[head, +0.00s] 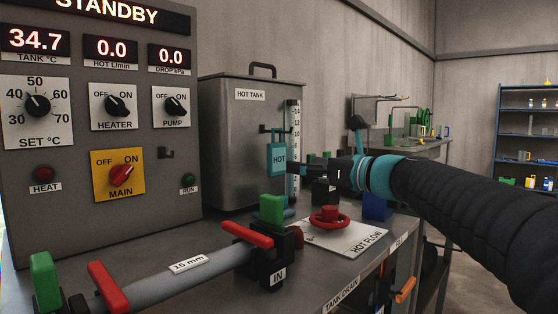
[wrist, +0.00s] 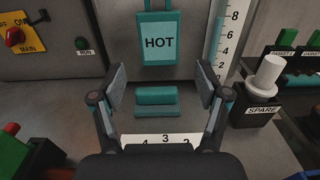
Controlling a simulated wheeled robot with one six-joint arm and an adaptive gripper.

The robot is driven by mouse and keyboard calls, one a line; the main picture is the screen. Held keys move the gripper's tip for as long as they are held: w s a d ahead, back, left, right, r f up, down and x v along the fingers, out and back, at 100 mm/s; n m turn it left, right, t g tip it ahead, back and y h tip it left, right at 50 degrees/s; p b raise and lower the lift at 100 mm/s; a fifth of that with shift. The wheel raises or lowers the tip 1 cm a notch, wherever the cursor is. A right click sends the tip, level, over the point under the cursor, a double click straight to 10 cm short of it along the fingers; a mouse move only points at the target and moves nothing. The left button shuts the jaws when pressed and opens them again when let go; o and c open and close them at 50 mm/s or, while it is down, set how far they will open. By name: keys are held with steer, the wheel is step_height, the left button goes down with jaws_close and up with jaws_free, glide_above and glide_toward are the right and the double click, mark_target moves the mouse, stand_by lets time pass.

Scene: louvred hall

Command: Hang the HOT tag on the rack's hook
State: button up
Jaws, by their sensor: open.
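The HOT tag (head: 279,158) is a teal plate with a lighter face, upright in front of the tank. It also shows in the wrist view (wrist: 158,40), top centre, its upper end cut off by the frame. In the head view a dark bracket or hook (head: 290,130) is at the tag's top; I cannot tell exactly how the tag's loop sits on it. My gripper (wrist: 160,88) is open, its fingers spread wide with nothing between them. The tag appears beyond the fingertips. In the head view my gripper (head: 298,167) is just right of the tag.
The grey HOT TANK (head: 235,120) stands behind the tag, with a level scale (head: 294,165) beside it. A control panel (head: 75,210) is left. A teal block (wrist: 156,100) is below the tag. A SPARE holder (wrist: 258,106) and red HOT FLOW valve (head: 329,218) are close by.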

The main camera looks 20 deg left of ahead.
mark_target(279, 155)
steer(key=shift+p+x, duration=1.25)
steer(key=shift+x, duration=3)
jaws_close()
steer(key=shift+r+p, duration=0.75)
steer(key=shift+p, duration=0.15)
steer(key=shift+d, duration=0.1)
steer(key=b+v, duration=0.2)
steer(key=v, duration=0.9)
steer(key=shift+s+d, duration=0.1)
